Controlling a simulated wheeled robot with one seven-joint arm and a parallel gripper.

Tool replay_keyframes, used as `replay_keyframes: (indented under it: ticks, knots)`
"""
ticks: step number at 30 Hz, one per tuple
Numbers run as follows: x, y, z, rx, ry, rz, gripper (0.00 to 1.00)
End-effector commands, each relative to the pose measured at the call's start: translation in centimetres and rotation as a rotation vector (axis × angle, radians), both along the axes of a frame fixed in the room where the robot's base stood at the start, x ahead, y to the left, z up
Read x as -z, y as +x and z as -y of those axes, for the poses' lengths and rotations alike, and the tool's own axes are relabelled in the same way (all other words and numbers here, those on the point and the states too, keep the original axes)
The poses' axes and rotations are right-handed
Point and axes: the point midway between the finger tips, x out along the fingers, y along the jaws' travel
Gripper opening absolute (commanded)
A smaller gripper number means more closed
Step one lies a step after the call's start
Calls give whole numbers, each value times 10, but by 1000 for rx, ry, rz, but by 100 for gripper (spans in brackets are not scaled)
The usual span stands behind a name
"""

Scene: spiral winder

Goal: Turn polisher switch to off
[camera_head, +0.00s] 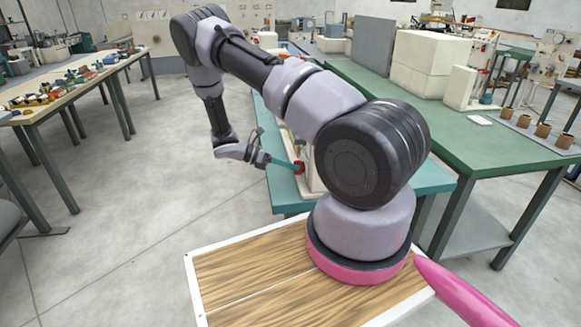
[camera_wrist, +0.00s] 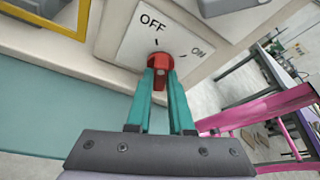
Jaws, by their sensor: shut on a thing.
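The polisher switch is a red rotary knob (camera_wrist: 159,64) on a white plate (camera_wrist: 128,46) marked OFF and ON. In the wrist view the OFF mark is above the knob and the ON mark is to its upper right. My gripper (camera_wrist: 160,76) is shut on the knob, with one teal finger on each side. I cannot tell exactly which mark the knob points to.
The machine stands on a teal-topped table (camera_head: 286,191). A green table (camera_head: 465,143) with white boxes is to the right. A bench with small coloured parts (camera_head: 60,88) is at the left. Open concrete floor (camera_head: 130,190) lies between.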

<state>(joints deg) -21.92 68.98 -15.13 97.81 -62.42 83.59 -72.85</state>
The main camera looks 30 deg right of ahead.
Motion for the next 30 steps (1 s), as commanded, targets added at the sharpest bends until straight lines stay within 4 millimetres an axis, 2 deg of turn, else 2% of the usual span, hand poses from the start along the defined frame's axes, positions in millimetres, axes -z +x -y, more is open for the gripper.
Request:
replay_keyframes:
  ticks: [12,30]
  knots:
    - [2,3,-1,-3,62,-209,0]
    - [2,3,0,-4,74,-250,0]
